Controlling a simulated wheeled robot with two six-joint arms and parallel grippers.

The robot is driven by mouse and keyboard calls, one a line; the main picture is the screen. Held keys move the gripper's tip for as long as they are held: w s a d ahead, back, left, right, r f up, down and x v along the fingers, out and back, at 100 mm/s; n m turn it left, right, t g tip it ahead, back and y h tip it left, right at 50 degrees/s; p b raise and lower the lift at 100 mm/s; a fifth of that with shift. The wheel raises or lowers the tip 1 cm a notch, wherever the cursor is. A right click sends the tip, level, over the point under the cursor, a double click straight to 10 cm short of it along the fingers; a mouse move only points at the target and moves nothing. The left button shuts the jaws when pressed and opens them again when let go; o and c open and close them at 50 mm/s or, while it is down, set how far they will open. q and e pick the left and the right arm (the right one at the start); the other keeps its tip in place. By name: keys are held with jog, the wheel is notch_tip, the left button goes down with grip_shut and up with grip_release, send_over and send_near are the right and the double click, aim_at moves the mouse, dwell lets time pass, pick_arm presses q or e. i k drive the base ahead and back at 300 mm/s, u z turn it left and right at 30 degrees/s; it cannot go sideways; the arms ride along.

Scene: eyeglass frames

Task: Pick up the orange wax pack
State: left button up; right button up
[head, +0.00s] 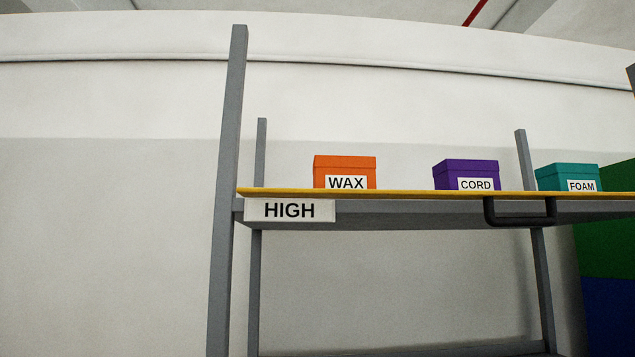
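The orange wax pack (344,167) is a box with a white label reading WAX. It stands upright on the high shelf (400,192), towards the shelf's left end. The shelf's yellow front edge hides the bottom of the box. Neither of my grippers is in the head view, and nothing touches the box.
A purple CORD box (466,171) and a teal FOAM box (567,174) stand to the right on the same shelf. Grey posts (228,190) frame the rack. A HIGH sign (290,210) and a dark handle (520,222) are at the shelf front.

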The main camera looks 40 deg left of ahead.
aim_at(329, 172)
jog(key=u, duration=0.85)
jog(key=k, duration=1.3)
jog(key=z, duration=0.6)
jog(key=i, duration=0.55)
jog(key=z, duration=0.7)
jog(key=i, duration=1.4)
jog(key=u, duration=1.15)
jog(key=i, duration=0.6)
jog(key=u, duration=0.45)
